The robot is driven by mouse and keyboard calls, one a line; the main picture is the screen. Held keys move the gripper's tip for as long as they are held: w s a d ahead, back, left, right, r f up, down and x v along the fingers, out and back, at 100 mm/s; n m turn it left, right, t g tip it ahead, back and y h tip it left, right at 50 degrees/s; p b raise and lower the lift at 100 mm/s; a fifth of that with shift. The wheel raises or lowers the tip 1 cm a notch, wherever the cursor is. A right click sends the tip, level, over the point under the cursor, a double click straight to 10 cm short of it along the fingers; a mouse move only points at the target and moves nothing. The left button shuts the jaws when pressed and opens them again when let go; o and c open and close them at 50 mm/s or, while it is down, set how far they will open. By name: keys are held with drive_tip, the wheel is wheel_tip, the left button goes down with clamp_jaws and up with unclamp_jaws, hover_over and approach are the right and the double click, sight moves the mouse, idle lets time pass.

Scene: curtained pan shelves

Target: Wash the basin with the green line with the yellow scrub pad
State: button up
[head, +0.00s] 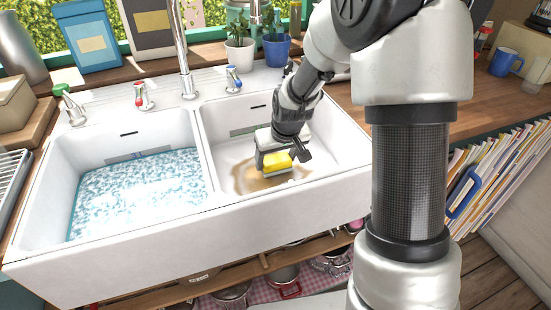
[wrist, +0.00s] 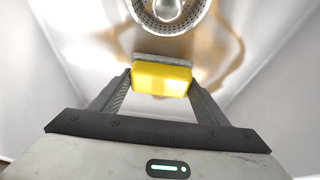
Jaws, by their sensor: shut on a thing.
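My gripper (head: 281,158) is shut on the yellow scrub pad (head: 277,162), low inside the right basin (head: 340,163). In the wrist view the yellow pad (wrist: 162,79) with its grey layer sits between my two fingers (wrist: 160,86). The right basin has a short greenish line on its back wall, partly hidden by my arm. A brown stain (head: 243,179) spreads on its floor around and under the pad. The wrist view shows the stain (wrist: 226,48) on both sides of the pad. I cannot tell whether the pad touches the floor.
The left basin (head: 57,188) holds foamy water (head: 140,190). A divider wall separates the basins. The tall faucet (head: 182,50) and several small taps stand behind them. A round metal strainer (wrist: 170,14) lies ahead of the pad. Potted plants (head: 240,54) stand at the back.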

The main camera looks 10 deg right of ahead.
drive_tip(key=shift+f+b, duration=0.6)
drive_tip(key=shift+f, duration=0.15)
drive_tip(key=shift+d, duration=0.1)
